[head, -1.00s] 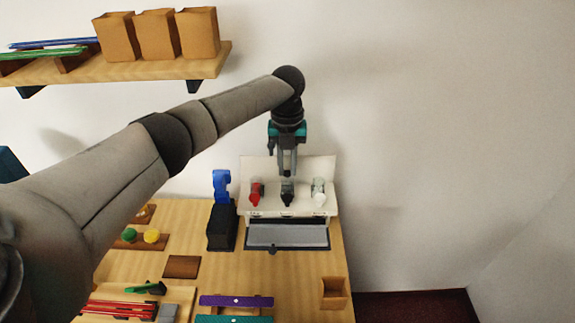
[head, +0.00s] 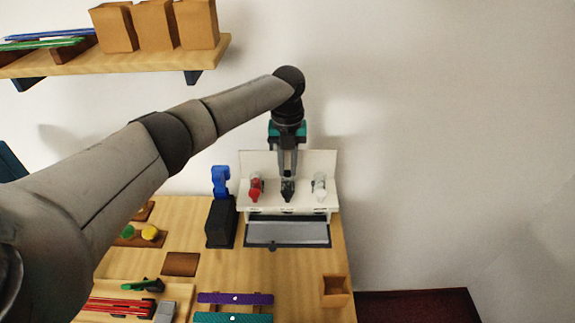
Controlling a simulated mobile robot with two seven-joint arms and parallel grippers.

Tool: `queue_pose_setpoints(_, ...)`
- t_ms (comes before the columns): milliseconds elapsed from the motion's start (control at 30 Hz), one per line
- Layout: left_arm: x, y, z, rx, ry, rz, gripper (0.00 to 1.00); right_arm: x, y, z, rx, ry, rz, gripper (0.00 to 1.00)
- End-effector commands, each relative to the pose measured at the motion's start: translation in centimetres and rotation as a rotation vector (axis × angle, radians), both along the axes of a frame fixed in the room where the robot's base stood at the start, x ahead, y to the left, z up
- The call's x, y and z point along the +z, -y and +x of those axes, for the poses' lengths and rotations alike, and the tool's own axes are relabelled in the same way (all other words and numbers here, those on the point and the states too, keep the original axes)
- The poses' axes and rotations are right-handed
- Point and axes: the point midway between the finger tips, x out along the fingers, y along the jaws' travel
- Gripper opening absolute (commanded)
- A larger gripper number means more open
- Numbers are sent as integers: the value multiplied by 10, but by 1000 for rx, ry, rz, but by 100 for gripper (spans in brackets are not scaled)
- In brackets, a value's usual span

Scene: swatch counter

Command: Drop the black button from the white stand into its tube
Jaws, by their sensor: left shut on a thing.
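The white stand (head: 318,160) is at the back of the table in the head view. A red piece (head: 255,192) is at its left and a clear-and-white piece (head: 320,187) at its right. The black button (head: 288,195) is in the middle, dark and small. My left gripper (head: 287,181) points down and is shut on the black button at the stand, with its fingers hiding part of it. Whether the button is lifted clear of its place, and which part is its tube, I cannot tell. My right gripper is not in view.
A grey tray (head: 288,233) lies in front of the stand. A black block (head: 221,225) with a blue device (head: 221,182) is to its left. A small open wooden box (head: 335,291) stands at the right table edge. A shelf (head: 130,65) with brown containers is upper left.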

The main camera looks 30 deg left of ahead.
Motion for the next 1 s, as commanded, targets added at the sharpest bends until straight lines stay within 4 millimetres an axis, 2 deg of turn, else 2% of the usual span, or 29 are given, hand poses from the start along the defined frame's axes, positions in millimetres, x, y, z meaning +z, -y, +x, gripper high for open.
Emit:
queue_pose_setpoints(67,0,0,0,0,0,0,0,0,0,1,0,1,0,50)
queue_pose_setpoints(100,0,0,0,0,0,0,22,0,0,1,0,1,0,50)
queue_pose_setpoints(400,0,0,0,0,0,0,56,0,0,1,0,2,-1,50)
queue_pose_setpoints(667,0,0,0,0,0,0,56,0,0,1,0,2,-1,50)
queue_pose_setpoints(767,6,0,1,0,2,-1,56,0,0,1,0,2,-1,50)
queue_pose_setpoints(867,21,0,1,0,4,-1,56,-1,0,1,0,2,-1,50)
queue_pose_setpoints(1000,52,0,1,-1,8,-2,56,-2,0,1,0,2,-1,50)
